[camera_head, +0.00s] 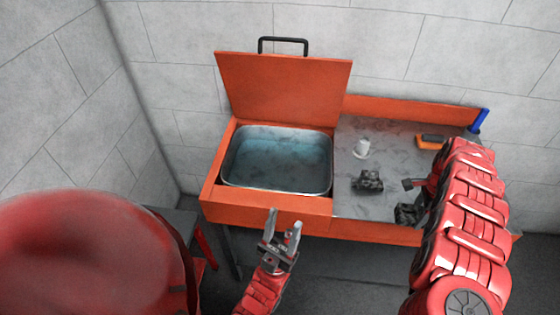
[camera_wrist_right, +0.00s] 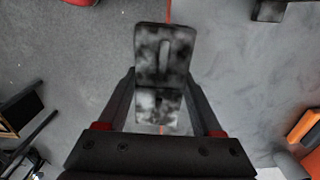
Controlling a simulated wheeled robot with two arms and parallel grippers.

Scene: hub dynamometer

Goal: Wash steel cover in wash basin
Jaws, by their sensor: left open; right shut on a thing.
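A grimy, mottled black and grey metal piece with a slot, which I take for the steel cover (camera_wrist_right: 164,50), is held in my right gripper (camera_wrist_right: 160,98). In the head view the cover (camera_head: 407,213) shows partly at the bench's front edge; my right arm hides most of the right gripper. Whether the cover touches the bench is unclear. The wash basin (camera_head: 230,180) is a steel tub of bluish water in an orange cabinet, left of the cover. Its orange lid (camera_head: 284,85) stands open. My left gripper (camera_head: 284,224) is open and empty in front of the basin.
The grey bench top (camera_head: 350,205) right of the basin carries a pale cup-like part (camera_head: 362,148), a dark grimy part (camera_head: 367,181) and an orange and black item (camera_head: 432,142). A blue item (camera_head: 478,120) is at the back right corner. The water surface is clear of objects.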

